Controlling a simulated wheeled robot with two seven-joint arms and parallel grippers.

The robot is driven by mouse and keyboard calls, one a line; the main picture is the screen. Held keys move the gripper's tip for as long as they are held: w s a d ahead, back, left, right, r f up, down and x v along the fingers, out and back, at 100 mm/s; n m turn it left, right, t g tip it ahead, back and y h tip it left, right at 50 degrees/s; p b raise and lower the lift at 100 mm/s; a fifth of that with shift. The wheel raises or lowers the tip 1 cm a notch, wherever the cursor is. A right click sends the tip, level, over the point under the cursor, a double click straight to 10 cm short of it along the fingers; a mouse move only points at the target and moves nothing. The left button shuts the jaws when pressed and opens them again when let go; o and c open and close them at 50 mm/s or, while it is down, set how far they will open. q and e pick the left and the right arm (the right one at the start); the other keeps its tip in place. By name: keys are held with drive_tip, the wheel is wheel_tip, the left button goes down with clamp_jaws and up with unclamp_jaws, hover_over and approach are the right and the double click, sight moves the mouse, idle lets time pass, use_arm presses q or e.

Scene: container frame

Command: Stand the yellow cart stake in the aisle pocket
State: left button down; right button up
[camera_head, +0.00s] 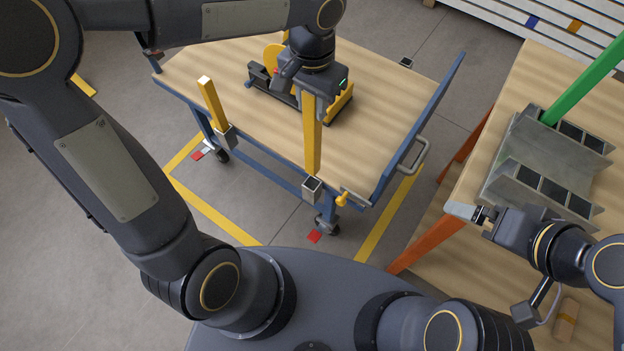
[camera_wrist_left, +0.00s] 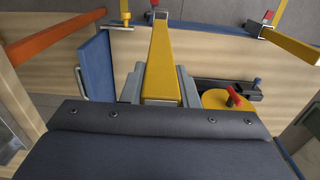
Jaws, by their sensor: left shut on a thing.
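The yellow stake (camera_head: 312,140) hangs upright over the near edge of the cart (camera_head: 300,178). My left gripper (camera_head: 312,92) is shut on its upper part. The stake's lower end shows just above and behind the square grey pocket (camera_head: 312,188), whose dark opening is visible; the exact gap is hard to judge. In the left wrist view the stake (camera_wrist_left: 161,60) runs away from the jaws toward the cart edge.
Another yellow stake (camera_head: 212,104) stands in a pocket further left. A blue end panel (camera_head: 425,120) with a grey handle closes the cart's right end. A yellow-and-black device (camera_head: 340,105) lies on the deck. Grey metal racks (camera_head: 545,160) and a green bar (camera_head: 585,80) occupy the side table.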

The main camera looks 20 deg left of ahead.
sight(312, 151)
use_arm(q)
wheel_tip(312, 151, down, 17)
drive_tip(key=shift+w+r+b, duration=0.1)
drive_tip(key=shift+r+b, duration=0.1)
drive_tip(key=shift+b, duration=1.05)
drive_tip(key=shift+f, duration=0.1)
drive_tip(key=shift+f+b, duration=0.15)
drive_tip(key=shift+b, duration=0.15)
drive_tip(key=c, duration=1.1)
unclamp_jaws()
